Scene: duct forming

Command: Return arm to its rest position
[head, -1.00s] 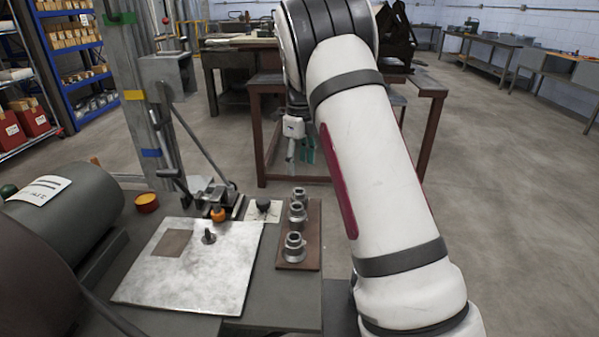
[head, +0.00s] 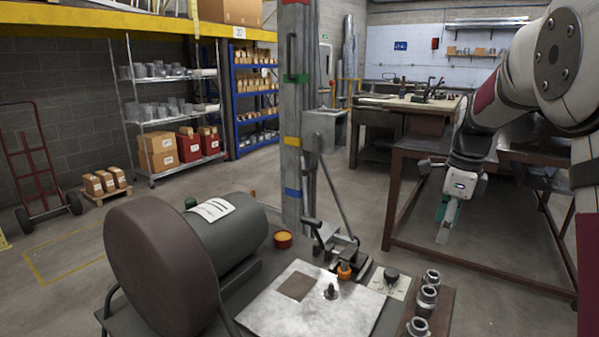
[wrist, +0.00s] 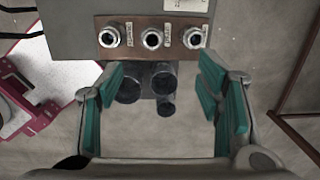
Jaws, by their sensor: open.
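My gripper (head: 447,218) hangs at the right of the head view, pointing down, with its white wrist housing above it. It is apart from the bench and hangs over open floor in front of a brown-legged table. In the wrist view my gripper (wrist: 165,105) is open, with green finger pads spread at left and right and nothing between them. Below and beyond the fingers, the wrist view shows the bench edge with a brown strip (wrist: 125,22) bearing three round metal fittings.
A metal plate (head: 340,315) lies on the bench beside a dark cylindrical machine (head: 160,265). The brown strip of fittings (head: 440,310) is at the bench's right. A steel post (head: 292,130) stands behind. A brown-legged table (head: 398,200) stands behind my gripper. Floor between is clear.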

